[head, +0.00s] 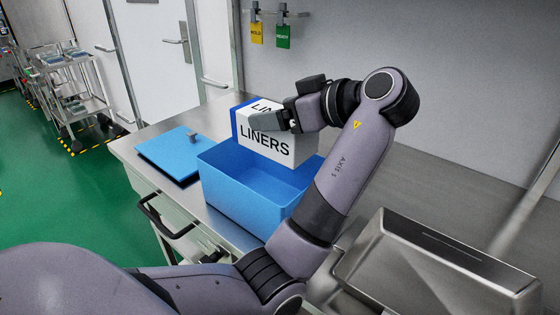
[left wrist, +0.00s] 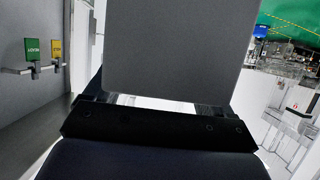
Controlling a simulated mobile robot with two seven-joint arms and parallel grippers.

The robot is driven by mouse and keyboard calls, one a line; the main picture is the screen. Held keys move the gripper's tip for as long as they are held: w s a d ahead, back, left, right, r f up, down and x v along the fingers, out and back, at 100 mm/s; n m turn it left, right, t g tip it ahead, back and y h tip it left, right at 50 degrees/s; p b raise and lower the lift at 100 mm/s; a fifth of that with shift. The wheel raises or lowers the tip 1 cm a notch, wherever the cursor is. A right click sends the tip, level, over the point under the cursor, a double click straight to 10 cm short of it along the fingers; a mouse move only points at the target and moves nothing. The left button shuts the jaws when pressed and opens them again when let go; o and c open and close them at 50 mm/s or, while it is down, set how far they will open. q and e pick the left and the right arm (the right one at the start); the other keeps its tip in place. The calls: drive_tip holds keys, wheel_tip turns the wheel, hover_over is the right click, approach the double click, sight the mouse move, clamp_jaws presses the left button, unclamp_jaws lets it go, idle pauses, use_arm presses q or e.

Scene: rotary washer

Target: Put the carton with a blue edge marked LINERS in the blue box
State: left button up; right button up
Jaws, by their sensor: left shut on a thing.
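The white carton (head: 265,145) has a blue edge on its left side and LINERS printed in black. My left gripper (head: 277,119) is shut on its upper part and holds it upright above the blue box (head: 232,195). The box is open and its inside looks empty where it shows. The carton hides part of the box's back rim, so I cannot tell whether its bottom is below the rim. In the left wrist view the carton (left wrist: 178,45) is a large grey face between the fingers. My right gripper is not in view.
A blue lid (head: 165,152) with a grey knob lies on the steel counter (head: 133,140) left of the box. A steel basin (head: 440,255) is at the right front. Yellow (head: 256,33) and green (head: 283,36) tags hang on the wall behind. A trolley (head: 75,95) stands far left.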

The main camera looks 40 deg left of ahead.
sight(280, 161)
use_arm(q)
wheel_tip(280, 161, down, 10)
drive_tip(key=shift+r, duration=0.1)
idle(0.4)
drive_tip(key=shift+f+b, duration=0.4)
drive_tip(key=shift+f, duration=0.3)
